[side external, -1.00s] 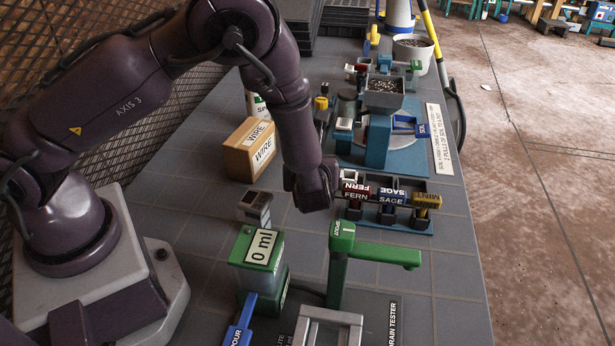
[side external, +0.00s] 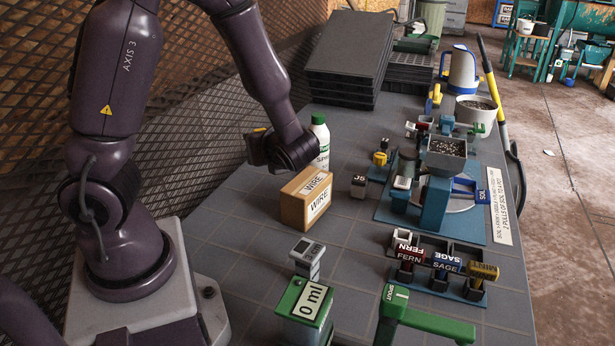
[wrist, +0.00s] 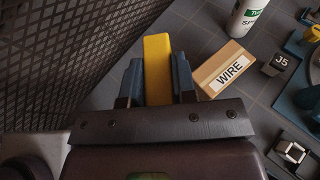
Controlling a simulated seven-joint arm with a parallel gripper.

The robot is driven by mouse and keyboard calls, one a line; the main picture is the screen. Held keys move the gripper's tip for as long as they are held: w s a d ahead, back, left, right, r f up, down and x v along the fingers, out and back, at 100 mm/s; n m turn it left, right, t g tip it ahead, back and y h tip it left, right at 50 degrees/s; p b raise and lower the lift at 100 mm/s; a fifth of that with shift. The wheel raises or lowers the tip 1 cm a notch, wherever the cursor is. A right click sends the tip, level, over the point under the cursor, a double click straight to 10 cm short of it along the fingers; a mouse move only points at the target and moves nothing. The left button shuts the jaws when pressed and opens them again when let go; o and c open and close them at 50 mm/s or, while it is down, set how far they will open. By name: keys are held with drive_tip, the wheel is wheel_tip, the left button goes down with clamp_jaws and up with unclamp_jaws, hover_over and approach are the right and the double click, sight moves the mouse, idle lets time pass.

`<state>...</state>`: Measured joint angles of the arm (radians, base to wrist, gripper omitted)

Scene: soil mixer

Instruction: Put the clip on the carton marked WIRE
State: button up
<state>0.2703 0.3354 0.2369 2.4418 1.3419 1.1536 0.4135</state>
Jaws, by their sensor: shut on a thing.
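The carton marked WIRE (side external: 293,208) is a tan box standing upright on the grey bench, with white labels on its top and side. It also shows in the wrist view (wrist: 211,76), just right of my fingers. My gripper (wrist: 158,76) is shut on a yellow block-like piece, apparently the clip (wrist: 158,66), held between the two blue-grey fingers. In the side view my gripper is beyond the carton's upper left edge, apparently raised and apart from it. The fingers and most of the held piece are hard to see there.
A white bottle with a green cap (side external: 320,142) stands close behind the carton. A small block marked J5 (side external: 358,186) sits to its right. Black trays (side external: 345,60) are stacked at the back.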

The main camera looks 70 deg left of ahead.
drive_tip(key=w+a+f, duration=0.4)
drive_tip(key=w, duration=0.3)
hover_over(308, 182)
wheel_tip(308, 182, down, 5)
drive_tip(key=shift+s, duration=0.15)
drive_tip(key=shift+a+f, duration=0.1)
drive_tip(key=shift+f, duration=1.6)
drive_tip(key=shift+f, duration=0.15)
drive_tip(key=o, duration=0.9)
